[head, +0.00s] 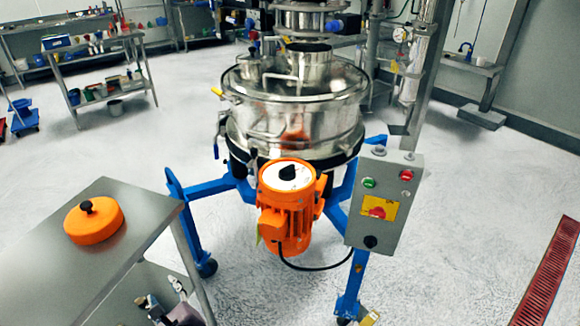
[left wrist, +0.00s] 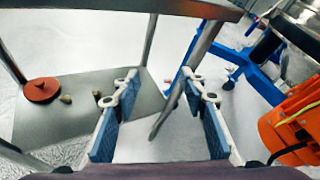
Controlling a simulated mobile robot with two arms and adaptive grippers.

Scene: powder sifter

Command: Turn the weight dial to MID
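The dial (head: 288,175) is a white round face with a black knob (head: 289,172) on top of the orange motor (head: 286,210), under the steel sifter (head: 296,105). Its markings are too small to read. My left gripper (head: 162,293) is low beside the steel table, left of and below the motor. In the left wrist view my left gripper (left wrist: 165,92) has its fingers wide apart with nothing between them. The motor's side (left wrist: 292,128) shows there at the right edge; the dial does not. My right gripper is not in view.
An orange cover with a black knob (head: 94,221) lies on the steel table (head: 130,195). Blue legs (head: 213,191) and a grey control box (head: 385,205) flank the motor. A red lid (left wrist: 40,89) sits on a lower shelf (left wrist: 65,120). A red floor grate (head: 552,275) is at right.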

